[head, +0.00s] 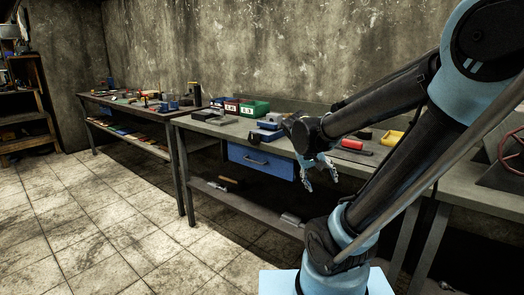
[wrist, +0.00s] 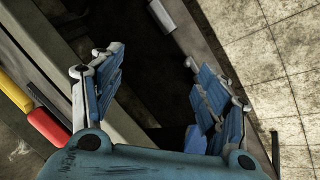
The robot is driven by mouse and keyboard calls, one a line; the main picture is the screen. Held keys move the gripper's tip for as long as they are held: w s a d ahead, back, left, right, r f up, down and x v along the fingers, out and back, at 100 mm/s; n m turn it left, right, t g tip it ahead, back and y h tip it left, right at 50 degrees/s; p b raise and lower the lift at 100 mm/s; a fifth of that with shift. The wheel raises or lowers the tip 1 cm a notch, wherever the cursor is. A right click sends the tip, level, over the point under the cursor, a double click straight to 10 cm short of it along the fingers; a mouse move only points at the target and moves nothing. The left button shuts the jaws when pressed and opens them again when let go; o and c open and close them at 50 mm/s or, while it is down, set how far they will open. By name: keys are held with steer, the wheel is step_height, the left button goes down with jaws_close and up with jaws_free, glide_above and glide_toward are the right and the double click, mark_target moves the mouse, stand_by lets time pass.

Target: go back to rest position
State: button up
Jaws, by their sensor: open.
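My gripper (head: 320,172) hangs in front of the workbench's front edge, to the right of the blue drawer (head: 261,162). In the wrist view my gripper (wrist: 158,85) points downward with its two blue fingers wide apart. Nothing is between the fingers. Below them lies a dark gap beside the bench edge. My arm is folded across the right side of the head view and hides part of the bench.
The workbench (head: 222,130) carries blue, red and green bins (head: 254,108), a red cylinder (head: 352,145) and a yellow tray (head: 391,138). A lower shelf (head: 252,202) runs underneath. A second bench (head: 127,101) stands far left. The tiled floor (head: 70,215) at left is clear.

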steer(key=s+a+f+y, duration=0.2)
steer(key=s+f+y, duration=0.3)
steer(key=s, duration=0.7)
steer(key=shift+s+f+g, duration=0.35)
steer(key=shift+f+g, duration=0.05)
steer(key=shift+f, duration=0.35)
steer(key=shift+w+f, duration=0.2)
steer(key=shift+w, duration=0.25)
